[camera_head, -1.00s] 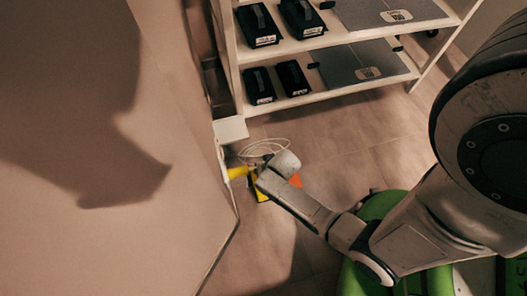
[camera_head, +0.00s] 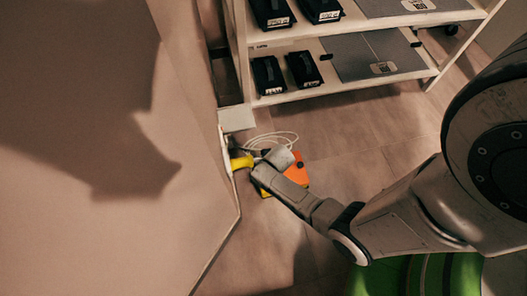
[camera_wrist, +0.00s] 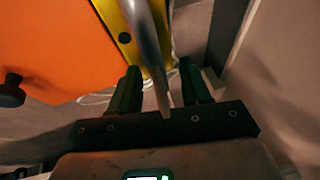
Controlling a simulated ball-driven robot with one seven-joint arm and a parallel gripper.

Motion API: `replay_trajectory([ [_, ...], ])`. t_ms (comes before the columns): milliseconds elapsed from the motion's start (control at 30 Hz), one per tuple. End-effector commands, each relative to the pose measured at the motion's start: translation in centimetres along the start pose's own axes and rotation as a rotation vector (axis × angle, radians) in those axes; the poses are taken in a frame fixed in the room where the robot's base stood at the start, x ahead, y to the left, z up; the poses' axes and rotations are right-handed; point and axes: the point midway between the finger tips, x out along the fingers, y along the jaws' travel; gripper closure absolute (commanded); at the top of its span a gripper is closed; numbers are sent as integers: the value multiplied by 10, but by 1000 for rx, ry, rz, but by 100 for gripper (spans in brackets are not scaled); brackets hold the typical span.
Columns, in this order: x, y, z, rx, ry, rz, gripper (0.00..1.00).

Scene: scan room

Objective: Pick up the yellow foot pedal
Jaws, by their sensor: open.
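In the head view a yellow part (camera_head: 242,162) and an orange block (camera_head: 297,172) show low by the wall, on either side of my wrist. I cannot tell if both belong to the foot pedal. In the wrist view a yellow strip (camera_wrist: 122,35) with a dark hole borders a broad orange face (camera_wrist: 50,45). My gripper (camera_wrist: 160,75) is open, with two dark fingers. A grey metal bar (camera_wrist: 147,40) runs down between the fingers; I cannot tell if they touch it. In the head view my wrist hides the middle of the pedal area and most of the gripper.
A white cable (camera_head: 275,136) lies looped on the floor behind. A white shelf (camera_head: 345,88) with black devices and grey panels stands at the back. The wall (camera_head: 200,215) is close on the left. Bare floor (camera_head: 345,175) lies to the right.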

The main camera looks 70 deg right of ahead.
Motion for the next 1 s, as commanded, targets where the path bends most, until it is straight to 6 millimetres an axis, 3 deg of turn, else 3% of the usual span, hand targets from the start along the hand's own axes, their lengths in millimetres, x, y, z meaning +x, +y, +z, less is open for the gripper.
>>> replay_trajectory([
  [267, 0, 0, 0, 0, -1, 0, 55],
  [733, 0, 0, 0, 0, -1, 0, 100],
  [1000, 0, 0, 0, -1, -1, 0, 100],
])
